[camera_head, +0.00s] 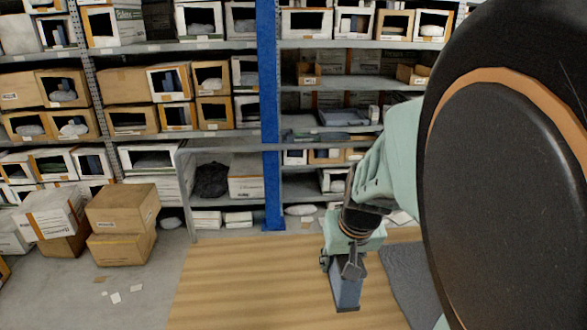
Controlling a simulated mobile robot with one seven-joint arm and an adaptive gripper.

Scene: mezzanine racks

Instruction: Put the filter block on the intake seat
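My gripper (339,265) points down at the lower middle of the view, with its fingers at the upper part of a blue-grey block (347,291). The block looks like the filter block; it is upright, box-shaped, with a darker lower edge. The fingers appear closed on it. I cannot tell whether its bottom touches the striped wooden surface (240,285) or hangs above it. I cannot make out the intake seat for certain; a flat grey tray-like thing (347,117) lies on a middle shelf behind, and a dark grey mat-like surface (402,272) lies right of the block.
Racks with a blue upright post (270,120) and several boxes fill the back. Stacked cartons (122,222) stand on the floor at left, with paper scraps (116,298) nearby. My arm hides much of the right side. The wooden surface left of the block is clear.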

